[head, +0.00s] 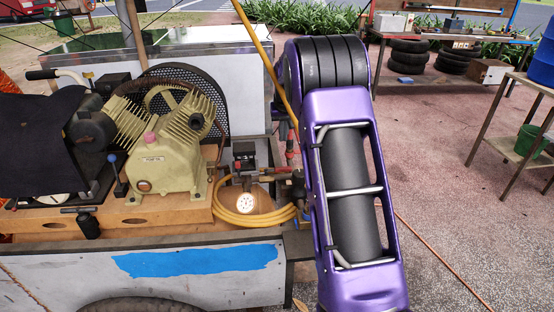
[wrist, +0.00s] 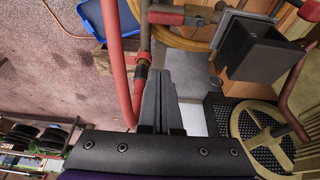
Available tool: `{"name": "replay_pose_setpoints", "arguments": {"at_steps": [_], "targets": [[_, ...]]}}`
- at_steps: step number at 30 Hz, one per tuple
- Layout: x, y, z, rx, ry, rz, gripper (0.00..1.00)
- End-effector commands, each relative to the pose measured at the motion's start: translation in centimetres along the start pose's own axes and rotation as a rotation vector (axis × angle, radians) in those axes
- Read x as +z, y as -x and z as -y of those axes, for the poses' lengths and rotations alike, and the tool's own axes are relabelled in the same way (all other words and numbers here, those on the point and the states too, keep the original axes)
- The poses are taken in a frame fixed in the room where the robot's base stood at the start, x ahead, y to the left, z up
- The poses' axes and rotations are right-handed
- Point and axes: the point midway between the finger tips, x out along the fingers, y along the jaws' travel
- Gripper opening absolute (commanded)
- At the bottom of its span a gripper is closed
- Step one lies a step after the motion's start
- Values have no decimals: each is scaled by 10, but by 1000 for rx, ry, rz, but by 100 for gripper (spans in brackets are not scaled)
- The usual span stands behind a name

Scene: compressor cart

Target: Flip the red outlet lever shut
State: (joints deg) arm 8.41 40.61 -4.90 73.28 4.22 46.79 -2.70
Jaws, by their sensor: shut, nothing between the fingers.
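A small red piece (head: 266,179), which looks like the outlet lever, sits by the brass fittings to the right of the pressure gauge (head: 246,203). In the wrist view a red handle (wrist: 165,16) lies at the top, beside a metal fitting (wrist: 204,13). My gripper (wrist: 162,76) is shut and empty, its fingers pointing up the picture, below and apart from that handle. A red hose (wrist: 113,60) with a dark collar runs just left of the fingers; I cannot tell whether they touch. In the head view my purple arm hides the gripper's fingers.
The compressor (head: 165,150) with its flywheel and a coiled yellow hose (head: 252,217) fill the cart left of my arm. A black box (wrist: 258,50) stands right of the fingers. Open paving (head: 440,170) lies to the right, with a workbench (head: 455,38) behind.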

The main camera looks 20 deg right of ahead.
Motion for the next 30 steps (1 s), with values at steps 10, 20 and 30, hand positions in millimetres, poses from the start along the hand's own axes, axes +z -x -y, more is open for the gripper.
{"name": "replay_pose_setpoints", "arguments": {"at_steps": [10,20,30], "targets": [[1,-2,0,-4,-6,4,0],[2,-42,0,-3,-5,7,0],[7,-99,0,-3,-5,3,0]]}}
